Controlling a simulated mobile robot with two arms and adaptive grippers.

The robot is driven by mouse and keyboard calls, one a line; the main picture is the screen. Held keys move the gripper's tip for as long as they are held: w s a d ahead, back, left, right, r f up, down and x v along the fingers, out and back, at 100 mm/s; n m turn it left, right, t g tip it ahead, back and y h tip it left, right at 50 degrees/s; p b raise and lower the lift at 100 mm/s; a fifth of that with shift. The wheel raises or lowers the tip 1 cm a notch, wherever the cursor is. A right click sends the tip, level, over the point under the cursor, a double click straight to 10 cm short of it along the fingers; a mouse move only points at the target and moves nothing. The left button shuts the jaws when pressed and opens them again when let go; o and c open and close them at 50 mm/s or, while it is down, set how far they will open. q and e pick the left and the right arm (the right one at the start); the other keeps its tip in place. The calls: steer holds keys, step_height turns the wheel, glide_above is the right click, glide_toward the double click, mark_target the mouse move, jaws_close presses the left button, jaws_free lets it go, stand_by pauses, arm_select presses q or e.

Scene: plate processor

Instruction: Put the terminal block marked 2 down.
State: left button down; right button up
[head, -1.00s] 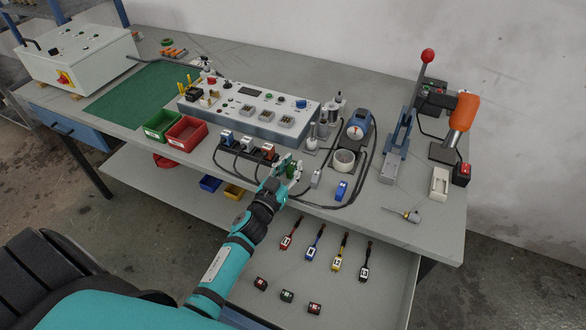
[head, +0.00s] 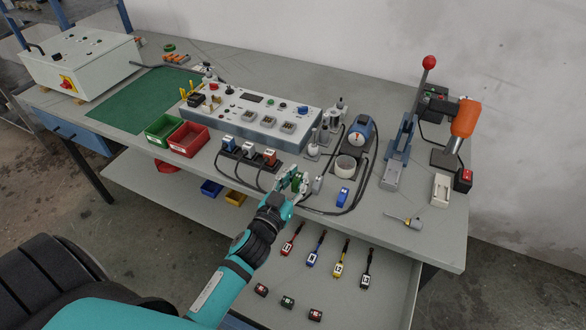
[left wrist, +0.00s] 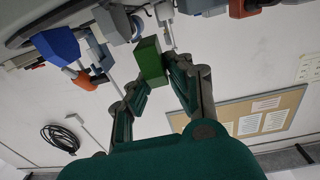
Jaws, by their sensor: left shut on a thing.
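My left gripper (head: 297,181) is shut on a small green block (head: 295,184), near the bench's front edge in the head view. The same green block (left wrist: 149,60) shows between the fingertips in the left wrist view; no number can be read on it. I cannot tell whether it touches the bench. My right gripper is not in view.
Black cables (head: 345,209) run along the bench edge. An open drawer (head: 385,268) below holds several tagged tools and small blocks. Red (head: 188,138) and green bins are at left.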

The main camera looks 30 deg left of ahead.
arm_select(q)
steer(key=s+d+r+b, duration=0.1)
steer(key=s+d+r, duration=0.2)
steer(key=s, duration=0.4)
steer(key=s+d+r+b, duration=0.1)
steer(key=s+d+r, duration=0.2)
steer(key=s, duration=0.5)
steer(key=w+f, duration=0.5)
steer(key=w, duration=0.2)
